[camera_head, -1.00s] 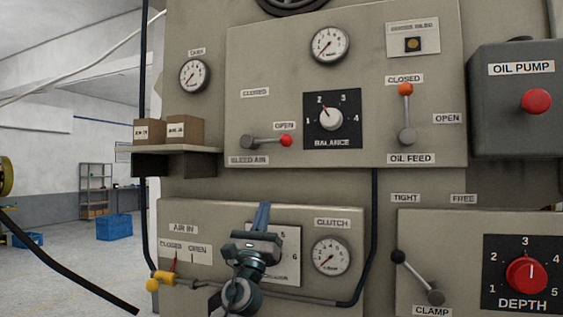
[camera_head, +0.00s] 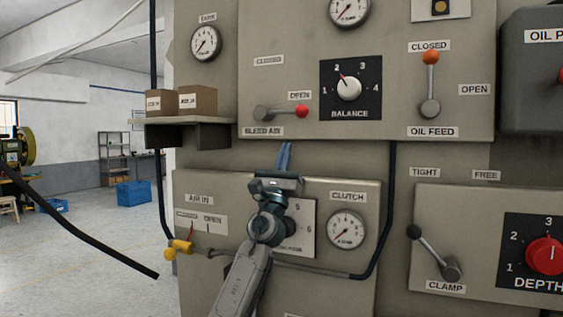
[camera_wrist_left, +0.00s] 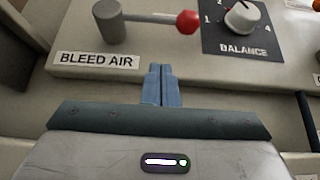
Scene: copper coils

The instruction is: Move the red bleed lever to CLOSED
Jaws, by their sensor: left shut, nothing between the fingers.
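The bleed air lever (camera_head: 283,113) has a grey pivot and a red ball knob (camera_head: 302,111). It lies horizontal, its knob to the right just below the OPEN label (camera_head: 299,95). The CLOSED label (camera_head: 268,60) is above the pivot. In the left wrist view the lever (camera_wrist_left: 150,18) and its red knob (camera_wrist_left: 188,21) show at the top. My left gripper (camera_head: 284,155) is shut and empty, its blue fingers pointing up, below the BLEED AIR label (camera_head: 263,131) and apart from the lever. The closed fingers also show in the left wrist view (camera_wrist_left: 160,85). My right gripper is out of view.
The balance dial (camera_head: 349,88) is right of the lever, with the orange-knobbed oil feed lever (camera_head: 430,80) further right. A shelf with small boxes (camera_head: 197,100) juts out at left. A cable (camera_head: 388,210) runs down right of the clutch gauge (camera_head: 346,229).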

